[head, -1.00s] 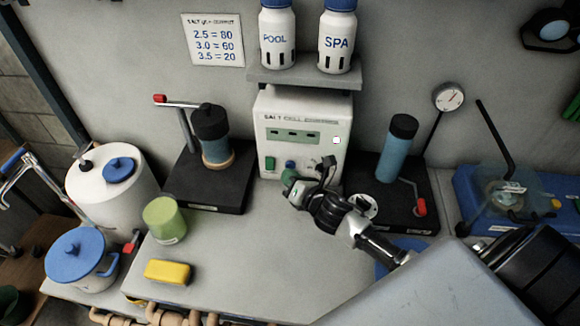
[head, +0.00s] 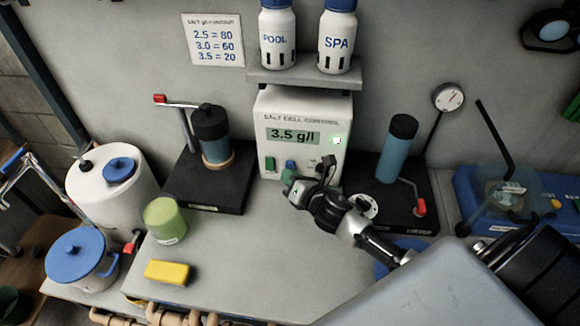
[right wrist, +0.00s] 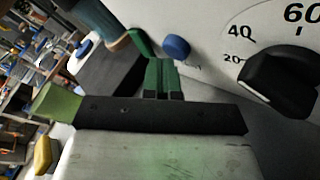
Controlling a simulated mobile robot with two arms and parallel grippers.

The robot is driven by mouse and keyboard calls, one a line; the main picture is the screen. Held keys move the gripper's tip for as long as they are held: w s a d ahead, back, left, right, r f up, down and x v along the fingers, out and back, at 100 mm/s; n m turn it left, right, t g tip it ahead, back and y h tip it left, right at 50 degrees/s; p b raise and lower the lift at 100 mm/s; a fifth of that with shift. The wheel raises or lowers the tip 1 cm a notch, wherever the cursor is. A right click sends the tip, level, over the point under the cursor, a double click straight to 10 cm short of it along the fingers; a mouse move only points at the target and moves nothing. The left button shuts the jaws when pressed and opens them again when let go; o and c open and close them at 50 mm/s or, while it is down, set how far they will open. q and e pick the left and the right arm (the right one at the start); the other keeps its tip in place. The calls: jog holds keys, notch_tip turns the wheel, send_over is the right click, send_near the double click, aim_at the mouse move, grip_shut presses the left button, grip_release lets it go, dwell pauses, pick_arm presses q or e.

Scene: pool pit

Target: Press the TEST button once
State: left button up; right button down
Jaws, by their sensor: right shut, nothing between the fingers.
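My left gripper is not in view.
A green switch (head: 270,164) sits left of the button; a black dial knob (right wrist: 278,82) is to its right. Stands with blue cylinders flank the box. A green cup (head: 165,220) and yellow sponge (head: 167,272) are at front left; the counter's middle is clear.

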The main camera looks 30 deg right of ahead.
jog(key=shift+s+a, duration=0.4)
jog(key=shift+s, duration=0.2)
jog(key=shift+s+a, duration=0.75)
jog(key=shift+s, duration=0.25)
jog(key=shift+s+a, duration=0.75)
jog(key=shift+s, duration=0.2)
jog(key=shift+r+p, duration=0.1)
jog(key=shift+p, duration=0.25)
